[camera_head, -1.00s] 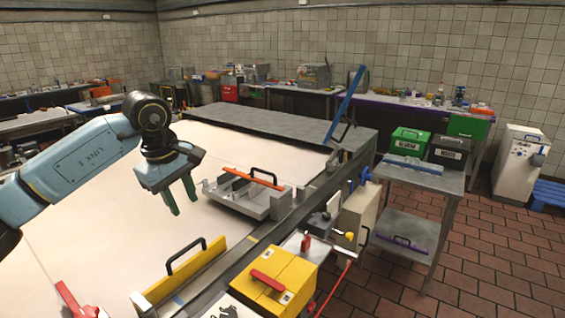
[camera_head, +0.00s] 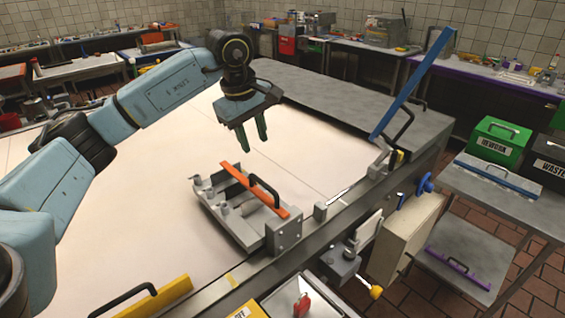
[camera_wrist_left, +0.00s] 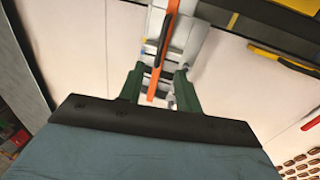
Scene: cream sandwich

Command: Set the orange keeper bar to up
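The orange keeper bar (camera_head: 240,177) lies low across a grey metal fixture (camera_head: 233,221) on the pale table surface, with a black handle (camera_head: 266,190) beside it. My left gripper (camera_head: 252,134) has its green fingers pointing down, apart and empty, above and beyond the far end of the fixture in the head view. In the left wrist view the fingers of the left gripper (camera_wrist_left: 158,88) are spread, and the orange bar (camera_wrist_left: 168,35) runs lengthwise into the space between them. I see no contact with the bar. My right gripper is not in view.
A blue lever arm (camera_head: 412,83) stands tilted behind the fixture by the grey raised slab (camera_head: 330,97). A yellow bar (camera_head: 158,303) with a black handle lies at the front. The pale surface left of the fixture is clear.

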